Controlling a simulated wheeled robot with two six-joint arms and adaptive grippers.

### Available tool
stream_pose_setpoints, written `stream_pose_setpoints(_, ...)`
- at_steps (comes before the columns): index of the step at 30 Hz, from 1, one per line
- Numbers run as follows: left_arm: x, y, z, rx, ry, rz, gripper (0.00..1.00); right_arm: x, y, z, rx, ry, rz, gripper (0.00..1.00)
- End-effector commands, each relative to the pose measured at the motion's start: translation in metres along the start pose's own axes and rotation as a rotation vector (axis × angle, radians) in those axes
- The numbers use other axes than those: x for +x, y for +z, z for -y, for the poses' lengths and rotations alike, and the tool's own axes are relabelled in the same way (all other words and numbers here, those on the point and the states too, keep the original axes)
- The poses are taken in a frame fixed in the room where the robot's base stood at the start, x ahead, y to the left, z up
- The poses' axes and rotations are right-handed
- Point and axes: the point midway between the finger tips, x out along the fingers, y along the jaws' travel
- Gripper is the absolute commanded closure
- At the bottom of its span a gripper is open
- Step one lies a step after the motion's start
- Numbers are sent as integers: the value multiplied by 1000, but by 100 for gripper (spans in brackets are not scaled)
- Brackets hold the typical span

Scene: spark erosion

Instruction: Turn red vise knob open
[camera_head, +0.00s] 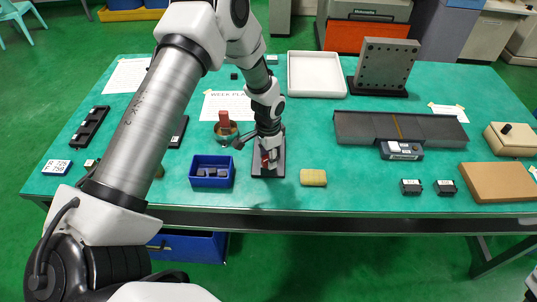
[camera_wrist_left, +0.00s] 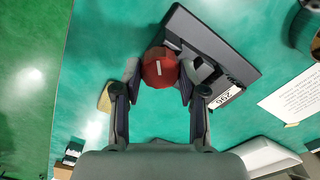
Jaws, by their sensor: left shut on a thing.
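The red vise knob (camera_wrist_left: 158,69) shows in the left wrist view as a faceted red knob with a pale line on its top. It sits at the end of the dark vise (camera_wrist_left: 215,45), which lies on the green table. In the head view the vise (camera_head: 256,168) is partly hidden by my left arm. My left gripper (camera_wrist_left: 160,82) has a finger on each side of the knob and is shut on it. In the head view my left gripper (camera_head: 268,158) points down over the vise, with a bit of red between its fingers.
A blue bin (camera_head: 211,180) with grey parts stands left of the vise, and a yellow sponge (camera_head: 313,178) lies to its right. A green round holder with a red block (camera_head: 225,128) stands behind the bin. A white tray (camera_head: 316,93) is farther back.

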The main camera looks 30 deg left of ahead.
Motion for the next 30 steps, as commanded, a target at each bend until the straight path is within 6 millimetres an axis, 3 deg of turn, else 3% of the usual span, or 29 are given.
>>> stream_pose_setpoints(18,2,4,-3,-577,4,13,94,-21,0,0,0,0,0,60)
stream_pose_setpoints(30,2,4,-3,-827,2,14,94,-30,0,0,0,0,0,60)
